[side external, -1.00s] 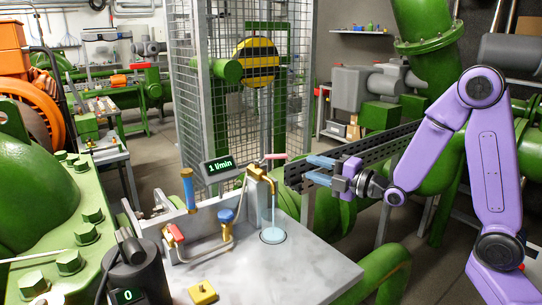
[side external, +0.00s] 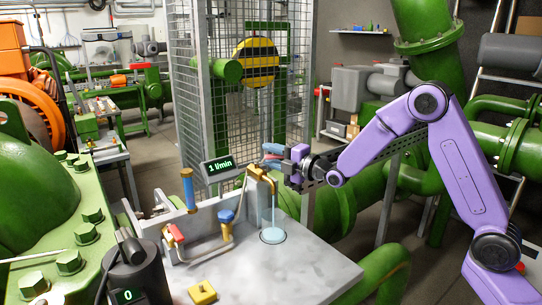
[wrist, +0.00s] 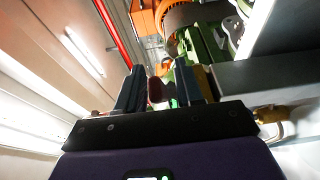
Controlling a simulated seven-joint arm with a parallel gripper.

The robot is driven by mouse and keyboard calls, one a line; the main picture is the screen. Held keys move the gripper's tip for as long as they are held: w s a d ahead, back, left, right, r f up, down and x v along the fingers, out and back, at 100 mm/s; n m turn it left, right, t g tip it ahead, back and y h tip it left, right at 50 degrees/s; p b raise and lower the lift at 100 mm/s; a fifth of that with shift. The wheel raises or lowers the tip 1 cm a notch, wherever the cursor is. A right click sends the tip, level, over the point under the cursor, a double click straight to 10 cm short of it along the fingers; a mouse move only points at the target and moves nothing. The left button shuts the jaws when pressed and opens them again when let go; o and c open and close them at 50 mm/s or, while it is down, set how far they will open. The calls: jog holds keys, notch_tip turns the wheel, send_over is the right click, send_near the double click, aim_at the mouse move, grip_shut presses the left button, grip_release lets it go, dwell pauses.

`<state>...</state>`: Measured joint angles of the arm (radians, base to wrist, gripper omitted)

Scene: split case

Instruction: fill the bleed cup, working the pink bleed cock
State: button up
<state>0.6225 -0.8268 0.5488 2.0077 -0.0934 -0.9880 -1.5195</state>
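The brass bleed tap (side external: 264,178) stands at the rear of the grey bench. A pale blue stream (side external: 274,210) falls from its spout into a round blue pool (side external: 273,236), which looks like the bleed cup set flush in the bench top; its depth cannot be told. My gripper (side external: 270,155) is at the top of the tap, its blue fingers pointing left. In the wrist view, the dark pink cock handle (wrist: 156,90) shows between my two spread fingers, which stand on either side of it. The fingers hide most of the handle in the side view.
A blue-knobbed valve (side external: 226,216), a red-handled valve (side external: 175,233) and a blue cylinder (side external: 188,190) stand farther left. A yellow block (side external: 202,293) lies at the front. A mesh cage (side external: 240,90) rises behind.

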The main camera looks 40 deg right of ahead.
jog(key=shift+w, duration=0.25)
grip_shut()
jog(key=shift+s+a+h, duration=0.1)
jog(key=shift+a+h, duration=0.05)
jog(key=shift+h, duration=0.15)
jog(key=shift+s+a+m+t+h, duration=0.1)
jog(key=shift+s+m+t+h, duration=0.05)
jog(key=shift+m+h, duration=0.5)
jog(key=shift+s+a+m+t+h, duration=0.15)
jog(key=shift+m+h, duration=0.3)
jog(key=shift+h, duration=0.3)
jog(key=shift+s+d+m+h, duration=0.15)
jog(key=shift+m+h, duration=0.15)
jog(key=shift+h, duration=0.2)
